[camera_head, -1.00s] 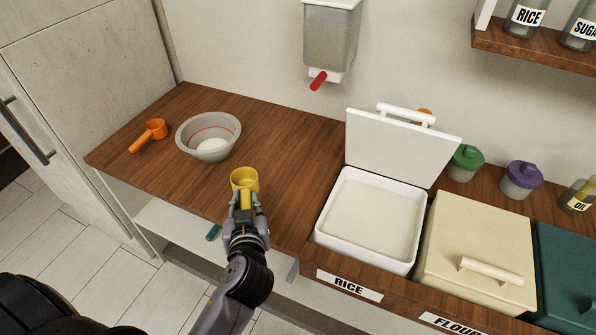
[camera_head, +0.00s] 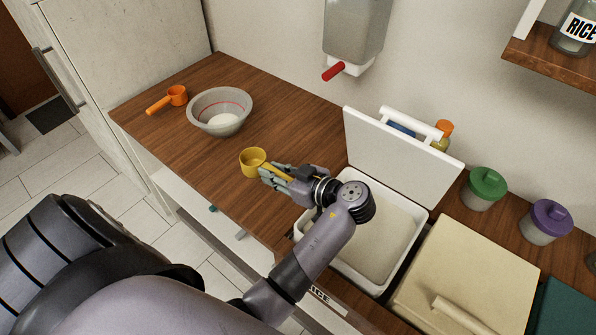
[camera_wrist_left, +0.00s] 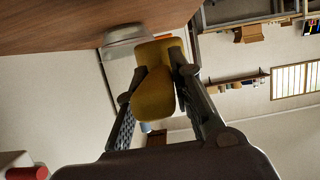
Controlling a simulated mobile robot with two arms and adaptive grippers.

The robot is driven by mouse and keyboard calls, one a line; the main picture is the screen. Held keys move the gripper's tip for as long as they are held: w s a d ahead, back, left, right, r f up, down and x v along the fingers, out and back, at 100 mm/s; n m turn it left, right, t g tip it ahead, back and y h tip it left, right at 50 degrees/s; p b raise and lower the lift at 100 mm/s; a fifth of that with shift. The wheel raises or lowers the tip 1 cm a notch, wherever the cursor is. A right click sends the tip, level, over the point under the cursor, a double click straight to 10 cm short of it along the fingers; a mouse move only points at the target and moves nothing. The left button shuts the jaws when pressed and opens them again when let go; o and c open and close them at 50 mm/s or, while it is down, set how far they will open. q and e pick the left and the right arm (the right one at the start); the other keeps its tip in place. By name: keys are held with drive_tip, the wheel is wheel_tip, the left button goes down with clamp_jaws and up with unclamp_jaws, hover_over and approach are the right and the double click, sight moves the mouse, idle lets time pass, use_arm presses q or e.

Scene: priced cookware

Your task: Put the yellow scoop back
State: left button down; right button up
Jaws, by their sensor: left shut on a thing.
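The yellow scoop (camera_head: 253,162) is held by its handle in my left gripper (camera_head: 272,175), over the wooden counter in the head view. Its cup points left, away from the open rice bin. In the left wrist view the yellow scoop (camera_wrist_left: 155,85) sits between the two fingers of my left gripper (camera_wrist_left: 160,75), which are shut on it. I cannot tell exactly how high it is above the counter. My right gripper is not in view.
A grey bowl (camera_head: 220,112) with white contents and an orange scoop (camera_head: 170,99) stand at the left. The rice bin (camera_head: 418,215) has its white lid (camera_head: 395,150) raised; my arm partly covers it. A cream bin (camera_head: 470,270) is beside it. A dispenser (camera_head: 355,35) hangs above.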

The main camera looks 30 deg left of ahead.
use_arm(q)
drive_tip(key=w+b, duration=0.1)
drive_tip(key=w, duration=0.2)
drive_tip(key=w+f+b, duration=0.1)
drive_tip(key=w+b, duration=0.1)
drive_tip(key=w, duration=0.1)
drive_tip(key=w+d+f+b, duration=0.1)
drive_tip(key=w, duration=0.2)
drive_tip(key=shift+f+b, duration=0.1)
drive_tip(key=shift+b, duration=0.2)
wheel_tip(320, 180, down, 5)
drive_tip(key=b, duration=0.3)
drive_tip(key=shift+s, duration=0.1)
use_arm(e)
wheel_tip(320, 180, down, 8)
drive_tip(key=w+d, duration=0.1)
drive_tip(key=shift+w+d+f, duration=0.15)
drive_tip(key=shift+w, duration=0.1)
use_arm(q)
drive_tip(key=c, duration=1.4)
unclamp_jaws()
drive_tip(key=shift+c, duration=0.2)
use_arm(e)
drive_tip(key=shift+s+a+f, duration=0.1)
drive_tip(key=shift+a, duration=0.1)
use_arm(q)
drive_tip(key=shift+a, duration=0.1)
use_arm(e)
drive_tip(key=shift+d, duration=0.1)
